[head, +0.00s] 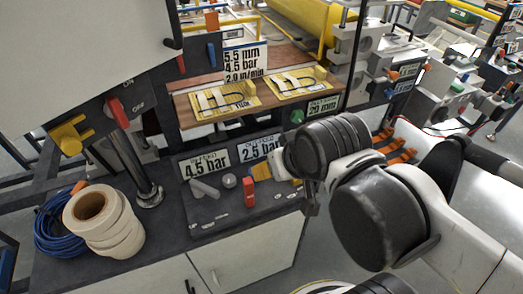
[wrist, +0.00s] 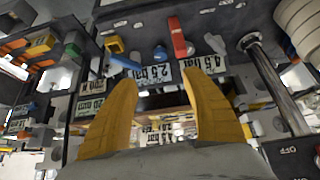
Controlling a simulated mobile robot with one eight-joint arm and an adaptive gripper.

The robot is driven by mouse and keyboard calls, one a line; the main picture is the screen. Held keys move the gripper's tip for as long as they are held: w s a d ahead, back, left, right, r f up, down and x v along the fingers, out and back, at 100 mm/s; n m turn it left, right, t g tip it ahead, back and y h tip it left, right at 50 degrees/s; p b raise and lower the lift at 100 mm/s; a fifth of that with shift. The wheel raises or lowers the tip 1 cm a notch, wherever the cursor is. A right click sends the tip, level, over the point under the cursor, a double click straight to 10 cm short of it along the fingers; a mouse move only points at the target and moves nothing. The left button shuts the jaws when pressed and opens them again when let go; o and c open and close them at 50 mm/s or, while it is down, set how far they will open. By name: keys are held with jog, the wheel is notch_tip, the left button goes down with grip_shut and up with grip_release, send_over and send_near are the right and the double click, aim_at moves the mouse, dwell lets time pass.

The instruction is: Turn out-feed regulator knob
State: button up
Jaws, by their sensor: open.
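The control panel (head: 215,218) carries a grey lever (head: 205,189), a round grey knob (head: 229,181) and a red handle (head: 249,193). Behind them stand a "4.5 bar" sign (head: 205,163) and a "2.5 bar" sign (head: 262,147); their small top lines are too blurred to read, so I cannot tell which knob is the out-feed regulator. My gripper (head: 262,172) is over the panel's right part, hiding some of it. In the wrist view, my gripper (wrist: 158,80) is open and empty between its yellow fingers. A blue knob (wrist: 160,53) and red handle (wrist: 177,38) appear beyond the fingertips.
White tape rolls (head: 108,222) and a blue cable coil (head: 58,232) lie on the bench at left. A metal post (head: 135,165) stands beside them.

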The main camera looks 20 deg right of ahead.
jog(key=w+f+n+g, duration=0.3)
jog(key=w+n+g, duration=0.15)
jog(key=w, duration=0.25)
jog(key=w+f+n+g, duration=0.3)
jog(key=w+f+n, duration=0.1)
jog(key=w+n, duration=0.25)
jog(key=f+b, duration=0.1)
jog(key=f, duration=0.2)
jog(key=f+b, duration=0.1)
jog(key=f, duration=0.2)
jog(key=f+b, duration=0.2)
jog(key=f, duration=0.2)
jog(key=shift+w+a, duration=0.2)
jog(key=shift+w, duration=0.05)
jog(key=shift+c, duration=0.4)
jog(key=c, duration=1.1)
